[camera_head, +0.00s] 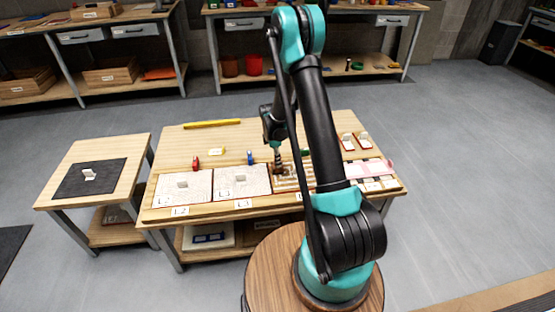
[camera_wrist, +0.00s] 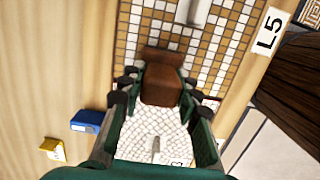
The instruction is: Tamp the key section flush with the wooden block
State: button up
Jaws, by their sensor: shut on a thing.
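My gripper (camera_wrist: 150,95) is shut on a brown wooden block (camera_wrist: 162,78). In the head view my gripper (camera_head: 277,145) points down over the middle of the table, with the block at its tip. Just below is the panel with a brown-and-white key pattern (camera_head: 283,185); in the wrist view its tan and white tiles (camera_wrist: 215,45) lie beside and beyond the block. A grey handle (camera_wrist: 194,12) stands on these tiles at the top edge. The block hides part of the panel, and I cannot tell whether it touches the tiles or whether any section sits proud.
White mosaic panels (camera_head: 240,190) with grey grips lie to the left. Red (camera_head: 196,163) and blue (camera_head: 250,158) items, a yellow item (camera_head: 217,153) and a yellow bar (camera_head: 212,123) lie behind. A side table (camera_head: 125,150) holds a dark mat (camera_head: 70,180).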

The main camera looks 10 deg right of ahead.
jog(key=shift+f, duration=0.4)
dwell(1.1)
jog(key=shift+r, duration=3.55)
